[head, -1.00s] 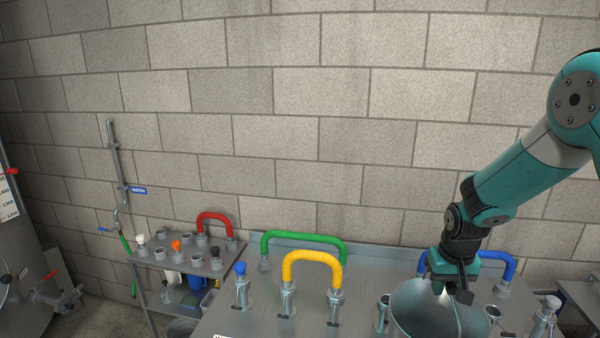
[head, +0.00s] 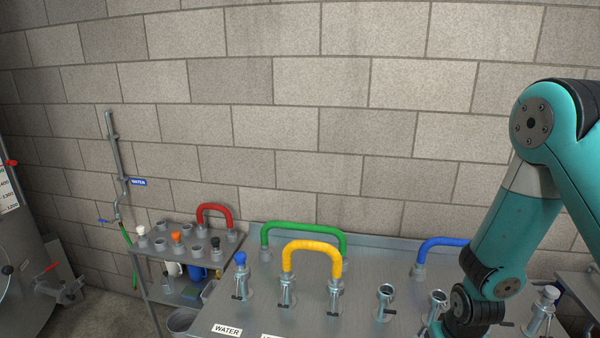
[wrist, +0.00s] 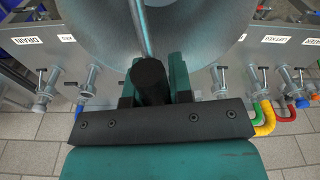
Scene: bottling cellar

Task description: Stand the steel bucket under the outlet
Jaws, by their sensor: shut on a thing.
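The steel bucket (wrist: 205,35) fills the upper middle of the wrist view, with only part of its round body in frame. Its handle (wrist: 140,28) runs down to a dark grip between the teal fingers. My gripper (wrist: 155,78) is shut on the handle. In the head view the bucket and gripper are out of sight below the bottom edge. A tank outlet valve (head: 68,292) with a red lever is at the far left. I cannot tell from the pictures which outlet is meant.
A steel panel table (head: 262,300) carries several valve stubs, a yellow hose (head: 312,246), a green hose (head: 300,228) and a blue hose (head: 440,243). A shelf cart (head: 215,262) stands left of it. A wall water pipe (head: 116,160) is behind.

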